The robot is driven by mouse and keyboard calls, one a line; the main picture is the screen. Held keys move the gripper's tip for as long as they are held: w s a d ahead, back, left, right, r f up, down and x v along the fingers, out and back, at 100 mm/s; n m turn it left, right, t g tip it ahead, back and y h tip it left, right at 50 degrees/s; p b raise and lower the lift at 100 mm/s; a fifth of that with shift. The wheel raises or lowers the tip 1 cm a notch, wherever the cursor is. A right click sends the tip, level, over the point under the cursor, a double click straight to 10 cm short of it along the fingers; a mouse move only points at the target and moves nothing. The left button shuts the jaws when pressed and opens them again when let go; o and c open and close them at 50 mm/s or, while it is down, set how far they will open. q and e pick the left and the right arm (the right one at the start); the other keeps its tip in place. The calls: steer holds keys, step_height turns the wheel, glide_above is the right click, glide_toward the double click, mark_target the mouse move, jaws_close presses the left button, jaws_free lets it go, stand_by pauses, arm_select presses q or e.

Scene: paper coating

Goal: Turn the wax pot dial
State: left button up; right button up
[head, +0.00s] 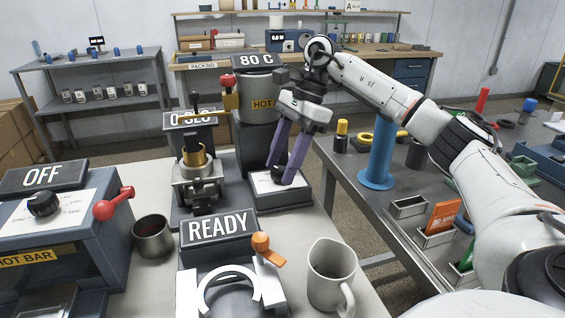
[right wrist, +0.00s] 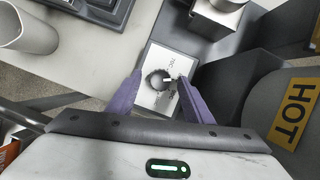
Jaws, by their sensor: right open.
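The wax pot (head: 258,125) is a dark cylinder with a yellow HOT label and an "80 C" sign on top. Its dial (head: 279,175) is a small black knob on a white plate at the base's front. In the right wrist view the dial (right wrist: 158,80) shows a pale pointer mark. My right gripper (head: 283,172) points down at the dial with purple fingers. In the right wrist view its fingers (right wrist: 158,84) are open, one on each side of the knob. I cannot tell whether they touch it. My left gripper is not in view.
The "READY" station (head: 218,228) with an orange lever and a grey mug (head: 331,275) stand in front of the pot. The "OFF" hot bar box (head: 50,220) is at left, beside a dark cup (head: 152,237). A blue spool stand (head: 377,150) is at right.

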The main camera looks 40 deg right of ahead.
steer(key=c, duration=1.1)
steer(key=shift+o, duration=0.2)
steer(key=shift+m, duration=0.3)
steer(key=m, duration=0.2)
steer(key=m+t+h+p, duration=0.1)
steer(key=m, duration=0.1)
steer(key=shift+s+t, duration=0.2)
steer(key=shift+t, duration=0.1)
steer(key=m, duration=0.1)
steer(key=m+h, duration=0.1)
steer(key=m, duration=0.1)
steer(key=m+t, duration=0.1)
steer(key=m, duration=0.1)
steer(key=shift+a+r+p, duration=0.1)
steer(key=shift+a+p, duration=0.15)
steer(key=shift+p, duration=0.05)
steer(key=o, duration=1.1)
steer(key=shift+c, duration=0.2)
steer(key=shift+s, duration=0.1)
